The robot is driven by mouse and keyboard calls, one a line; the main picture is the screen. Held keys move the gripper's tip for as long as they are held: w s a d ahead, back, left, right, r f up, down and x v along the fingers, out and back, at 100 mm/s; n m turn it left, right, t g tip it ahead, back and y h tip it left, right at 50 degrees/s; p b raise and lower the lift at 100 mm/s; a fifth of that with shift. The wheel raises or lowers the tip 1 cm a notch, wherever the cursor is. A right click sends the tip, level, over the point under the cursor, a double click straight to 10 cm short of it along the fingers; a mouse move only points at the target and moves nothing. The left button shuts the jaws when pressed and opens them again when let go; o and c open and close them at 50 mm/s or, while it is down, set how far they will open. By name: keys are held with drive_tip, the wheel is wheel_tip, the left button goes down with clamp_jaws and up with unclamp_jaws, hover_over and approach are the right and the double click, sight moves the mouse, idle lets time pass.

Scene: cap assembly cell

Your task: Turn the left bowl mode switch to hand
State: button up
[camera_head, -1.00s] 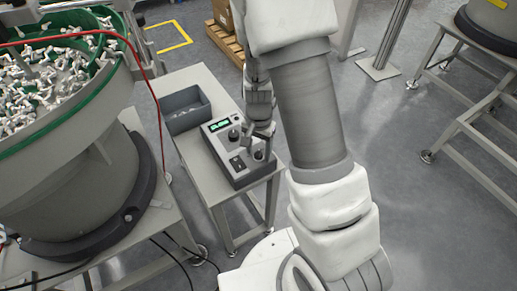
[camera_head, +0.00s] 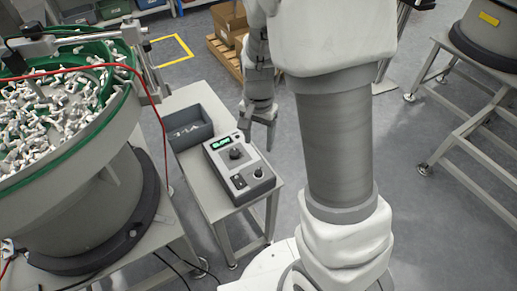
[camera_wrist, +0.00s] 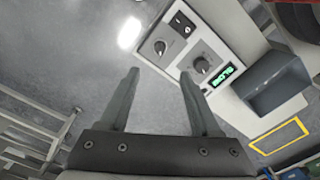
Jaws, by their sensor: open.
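The control box (camera_head: 238,168) stands on a small grey table beside the left bowl feeder (camera_head: 70,190). It has a lit green display (camera_head: 221,143), a larger black knob (camera_head: 236,154), a smaller knob (camera_head: 257,172) and a dark rocker switch (camera_head: 239,181). The wrist view also shows the larger knob (camera_wrist: 202,65), smaller knob (camera_wrist: 160,47) and rocker switch (camera_wrist: 182,22). I cannot read which position the knobs are set to. My gripper (camera_head: 258,143) is open and empty near the box's right edge. In the wrist view its fingers (camera_wrist: 159,73) are apart, clear of the controls.
A grey open bin (camera_head: 190,128) sits behind the box on the table (camera_head: 208,190). A red cable (camera_head: 152,95) hangs beside the bowl. A second feeder stand (camera_head: 470,120) is at the right. Open floor lies between.

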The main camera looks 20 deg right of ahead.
drive_tip(key=shift+r+p, duration=0.3)
drive_tip(key=shift+r, duration=1.7)
